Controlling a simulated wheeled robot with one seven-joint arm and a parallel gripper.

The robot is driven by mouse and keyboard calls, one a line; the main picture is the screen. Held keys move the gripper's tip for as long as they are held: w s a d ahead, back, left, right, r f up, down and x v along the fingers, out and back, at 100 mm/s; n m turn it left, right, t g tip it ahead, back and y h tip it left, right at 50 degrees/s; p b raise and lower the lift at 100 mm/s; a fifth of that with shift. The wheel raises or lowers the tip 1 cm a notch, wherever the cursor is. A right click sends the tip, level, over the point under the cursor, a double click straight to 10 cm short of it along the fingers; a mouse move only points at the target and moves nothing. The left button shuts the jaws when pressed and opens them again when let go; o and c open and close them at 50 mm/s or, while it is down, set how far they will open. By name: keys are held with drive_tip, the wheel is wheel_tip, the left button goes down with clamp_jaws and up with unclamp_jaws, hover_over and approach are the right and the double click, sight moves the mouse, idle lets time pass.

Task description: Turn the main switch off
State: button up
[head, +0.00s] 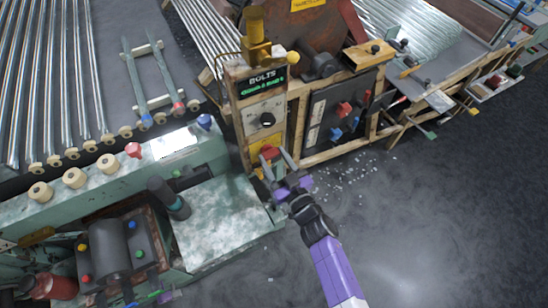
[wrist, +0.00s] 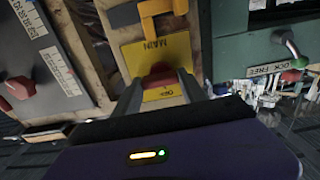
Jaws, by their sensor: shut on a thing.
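The main switch is a red knob (head: 268,152) low on the front of a wooden-framed control post. In the wrist view the red knob (wrist: 158,74) sits on a yellow plate (wrist: 156,47) marked MAIN, with smaller lettering by the knob that I cannot read surely. My gripper (head: 272,163) is at the knob, reaching in from the lower right. In the wrist view my gripper (wrist: 160,84) has one finger on each side of the knob, shut on it. The fingers partly hide the plate, and the knob's exact turn angle is hard to tell.
Above the switch is a white panel (head: 264,114) with a black dial. A dark panel (head: 335,115) with red and blue knobs stands to the right. A green machine bed (head: 220,225) stands close on the left. The floor (head: 400,220) at the right is open, with pale shards near the post.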

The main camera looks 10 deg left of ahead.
drive_tip(key=n+b, duration=0.2)
drive_tip(key=n, duration=0.6)
drive_tip(key=shift+s+a+n, duration=0.1)
drive_tip(key=shift+n, duration=0.3)
drive_tip(key=n+b, duration=0.1)
drive_tip(key=n, duration=0.3)
drive_tip(key=shift+b, duration=0.4)
drive_tip(key=shift+a+n+b, duration=0.1)
drive_tip(key=shift+n+b, duration=0.55)
drive_tip(key=shift+n, duration=1.85)
drive_tip(key=o, duration=1.4)
drive_tip(key=shift+c, duration=0.2)
